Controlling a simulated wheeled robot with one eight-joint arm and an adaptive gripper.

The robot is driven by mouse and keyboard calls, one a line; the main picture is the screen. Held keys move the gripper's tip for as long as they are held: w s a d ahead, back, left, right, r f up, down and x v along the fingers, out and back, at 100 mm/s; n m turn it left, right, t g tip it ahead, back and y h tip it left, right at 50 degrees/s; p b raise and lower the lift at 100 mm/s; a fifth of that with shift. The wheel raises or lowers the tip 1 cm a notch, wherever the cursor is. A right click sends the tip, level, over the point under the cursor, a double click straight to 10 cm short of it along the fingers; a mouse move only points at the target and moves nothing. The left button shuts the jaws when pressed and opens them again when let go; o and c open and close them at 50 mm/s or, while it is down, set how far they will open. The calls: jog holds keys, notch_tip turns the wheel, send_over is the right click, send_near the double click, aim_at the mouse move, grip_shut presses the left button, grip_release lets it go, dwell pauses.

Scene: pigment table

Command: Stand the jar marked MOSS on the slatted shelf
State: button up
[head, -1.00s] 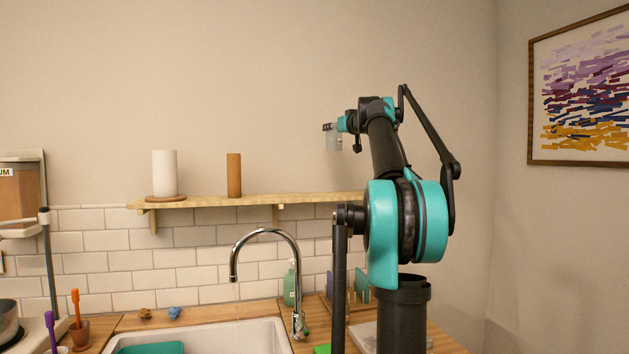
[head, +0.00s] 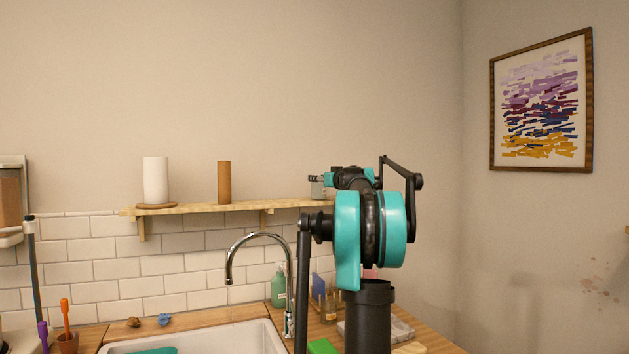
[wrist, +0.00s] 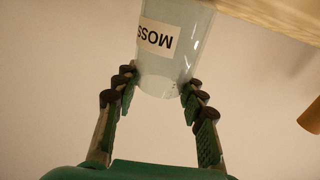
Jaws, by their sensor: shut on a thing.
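The MOSS jar (wrist: 180,68) is a pale, clear vessel with a white label that reads upside down in the wrist view. My gripper (wrist: 158,88) is shut on it, one finger on each side. In the head view the jar (head: 317,190) hangs at my gripper (head: 318,179), by the right part of the wooden wall shelf (head: 230,208). The shelf's edge also shows in the wrist view (wrist: 282,16), close beside the jar's far end, which is cut off by the frame. I cannot tell whether jar and shelf touch.
A white roll (head: 155,180) and a brown cylinder (head: 224,182) stand on the shelf, left of the jar. The shelf between the cylinder and the jar looks clear. A tap (head: 262,238), a green bottle (head: 278,290) and a sink (head: 200,340) are below.

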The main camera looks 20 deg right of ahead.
jog(key=shift+f, duration=0.15)
jog(key=o, duration=1.3)
jog(key=s, duration=0.4)
jog(key=s+d, duration=0.1)
jog(key=s, duration=0.7)
jog(key=shift+d, duration=0.4)
